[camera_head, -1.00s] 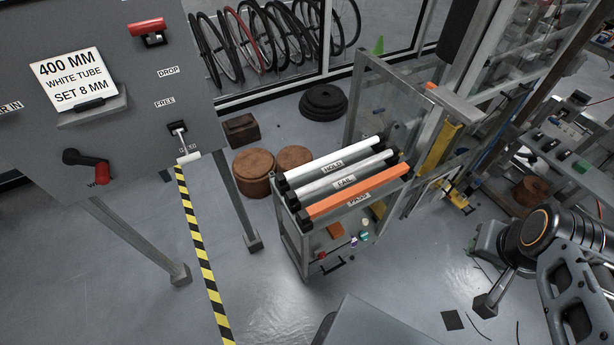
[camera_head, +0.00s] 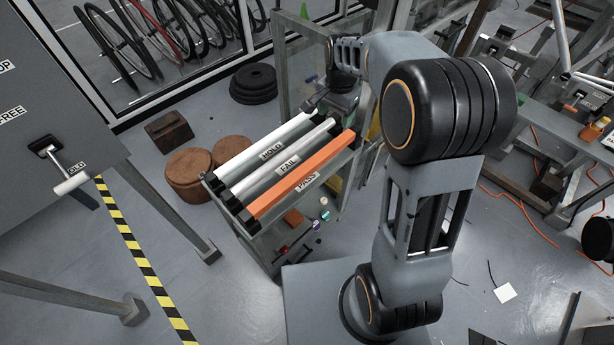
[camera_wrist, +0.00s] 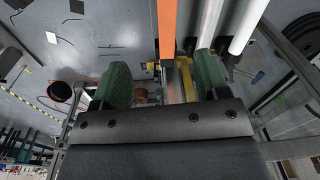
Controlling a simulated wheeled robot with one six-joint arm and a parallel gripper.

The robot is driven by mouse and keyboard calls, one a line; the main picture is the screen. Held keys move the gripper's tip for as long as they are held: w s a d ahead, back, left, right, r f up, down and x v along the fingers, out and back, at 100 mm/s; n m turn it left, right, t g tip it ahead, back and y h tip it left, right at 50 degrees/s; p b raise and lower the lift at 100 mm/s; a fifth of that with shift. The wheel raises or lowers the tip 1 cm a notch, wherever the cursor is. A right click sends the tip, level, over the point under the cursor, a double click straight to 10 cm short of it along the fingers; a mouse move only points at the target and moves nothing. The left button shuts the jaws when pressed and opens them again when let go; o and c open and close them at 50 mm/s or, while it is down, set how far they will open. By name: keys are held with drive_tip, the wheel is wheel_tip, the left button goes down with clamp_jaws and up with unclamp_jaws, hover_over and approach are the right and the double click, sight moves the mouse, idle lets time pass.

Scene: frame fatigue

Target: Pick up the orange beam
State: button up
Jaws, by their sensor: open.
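The orange beam (camera_head: 300,175) lies on the top of a metal rack, in the front slot marked PASS. A grey tube (camera_head: 283,160) lies beside it at FAIL and a white tube (camera_head: 264,145) at HOLD. My gripper (camera_head: 330,100) is near the far right end of the tubes, partly hidden by my arm. In the wrist view my gripper (camera_wrist: 163,75) has its two green fingers wide apart with nothing held. The orange beam (camera_wrist: 167,28) shows between the lines of the fingers, and the grey tube (camera_wrist: 208,30) is close to the right finger.
The rack (camera_head: 262,255) has small items on its lower shelf. A clear upright panel (camera_head: 300,55) stands behind its far end. A grey machine panel (camera_head: 60,110) with a lever is at left. Brown round blocks (camera_head: 187,175) and black discs (camera_head: 253,84) are on the floor behind.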

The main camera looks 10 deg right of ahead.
drive_tip(key=m+b, duration=0.1)
drive_tip(key=m, duration=0.1)
hover_over(329, 148)
wheel_tip(329, 148, down, 5)
drive_tip(key=shift+g, duration=0.3)
wheel_tip(329, 148, down, 7)
drive_tip(key=shift+w+b, duration=0.15)
drive_tip(key=shift+b, duration=0.2)
drive_tip(key=shift+s+f, duration=0.15)
drive_tip(key=shift+f, duration=1.45)
drive_tip(key=shift+s+f, duration=0.1)
drive_tip(key=shift+f, duration=1.45)
drive_tip(key=shift+c, duration=0.3)
drive_tip(key=c, duration=1.2)
clamp_jaws()
drive_tip(key=shift+w+r, duration=0.1)
